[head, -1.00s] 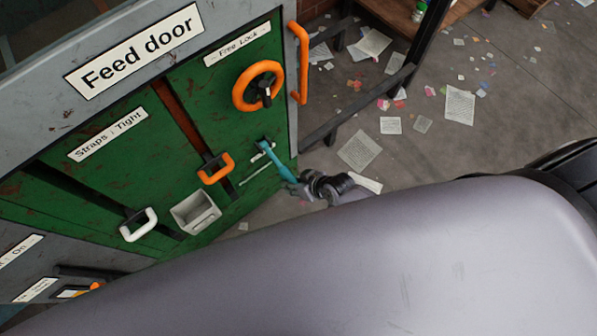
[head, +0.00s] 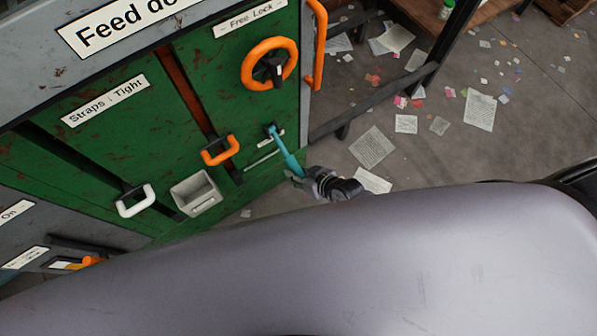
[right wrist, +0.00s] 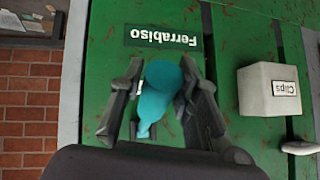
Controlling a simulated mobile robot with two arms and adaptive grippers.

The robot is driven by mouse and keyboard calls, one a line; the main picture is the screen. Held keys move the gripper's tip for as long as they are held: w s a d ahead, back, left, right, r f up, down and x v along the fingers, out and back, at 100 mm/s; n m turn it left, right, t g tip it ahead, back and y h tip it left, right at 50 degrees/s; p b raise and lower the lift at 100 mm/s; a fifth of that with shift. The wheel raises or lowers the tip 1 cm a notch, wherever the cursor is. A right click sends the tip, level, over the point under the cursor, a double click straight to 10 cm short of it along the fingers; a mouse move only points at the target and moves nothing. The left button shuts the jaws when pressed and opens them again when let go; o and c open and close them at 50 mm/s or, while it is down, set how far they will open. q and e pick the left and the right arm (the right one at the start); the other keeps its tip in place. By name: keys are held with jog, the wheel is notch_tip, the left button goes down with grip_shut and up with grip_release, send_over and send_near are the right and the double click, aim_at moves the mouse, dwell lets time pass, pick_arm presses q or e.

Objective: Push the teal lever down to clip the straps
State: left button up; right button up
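The teal lever (head: 286,151) sticks out from the lower right of the green panel, its free end tilted down and to the right. My right gripper (head: 303,177) is at that free end. In the right wrist view the lever's rounded end (right wrist: 163,76) sits between the two dark fingers of the right gripper (right wrist: 162,92), which appear closed against its sides. The "Straps : Tight" label (head: 105,100) is on the green panel to the left. My left gripper is in neither view.
An orange handwheel (head: 248,74) is above the lever, and an orange handle (head: 219,150) is to its left. A white handle (head: 135,201) and a grey clips bin (head: 196,194) are lower left. Papers (head: 371,147) litter the floor at right.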

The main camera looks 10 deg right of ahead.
jog(key=o, duration=0.4)
jog(key=shift+c, duration=0.2)
jog(key=v, duration=1.2)
jog(key=shift+f, duration=0.1)
jog(key=s+d+f+g+h+p, duration=0.1)
jog(key=s+d+f, duration=0.2)
jog(key=f, duration=0.2)
jog(key=s+d+f+m+g+h+p, duration=0.1)
jog(key=s+d+f+h, duration=0.15)
jog(key=f, duration=0.25)
jog(key=s+d+f+g+h+p, duration=0.1)
jog(key=s+d+f, duration=0.25)
jog(key=f, duration=0.25)
jog(key=s+f+g+p, duration=0.1)
jog(key=s+f+g, duration=0.2)
jog(key=s+f, duration=0.4)
jog(key=s+d, duration=0.1)
jog(key=s, duration=0.7)
jog(key=shift+m+g+h+p, duration=0.3)
jog(key=shift+g+h, duration=0.05)
jog(key=shift+g, duration=0.05)
